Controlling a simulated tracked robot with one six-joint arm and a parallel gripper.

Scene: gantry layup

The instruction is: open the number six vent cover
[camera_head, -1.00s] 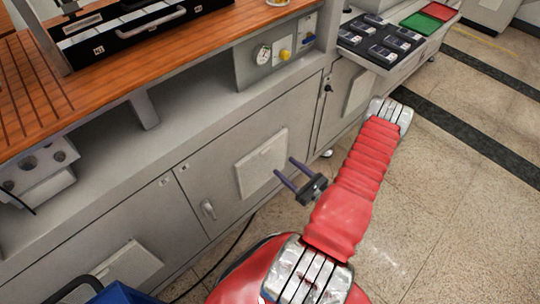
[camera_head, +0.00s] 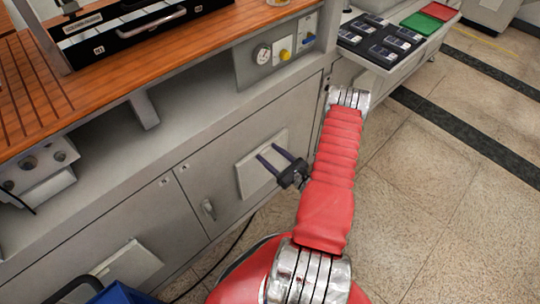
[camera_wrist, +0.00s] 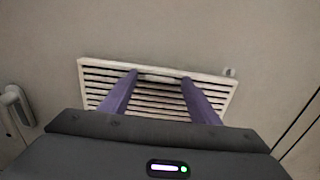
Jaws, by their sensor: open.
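A pale, square vent cover (camera_head: 252,180) is mounted on the grey cabinet door in the head view. In the wrist view, the vent cover (camera_wrist: 158,98) shows horizontal slats, a light frame and a small tab at its upper right corner. It looks closed. No number is readable on it. My gripper (camera_head: 269,152) is open, its two purple fingers pointing at the cover. In the wrist view, my gripper (camera_wrist: 158,76) has its fingertips spread near the cover's top edge. Nothing is between the fingers. I cannot tell whether they touch the cover.
A door handle (camera_head: 208,209) is left of the cover and also shows in the wrist view (camera_wrist: 14,97). Another pale cover (camera_head: 128,262) is at lower left. A wooden worktop (camera_head: 150,50) and gauge panel (camera_head: 275,50) are above. Tiled floor (camera_head: 440,190) is clear at right.

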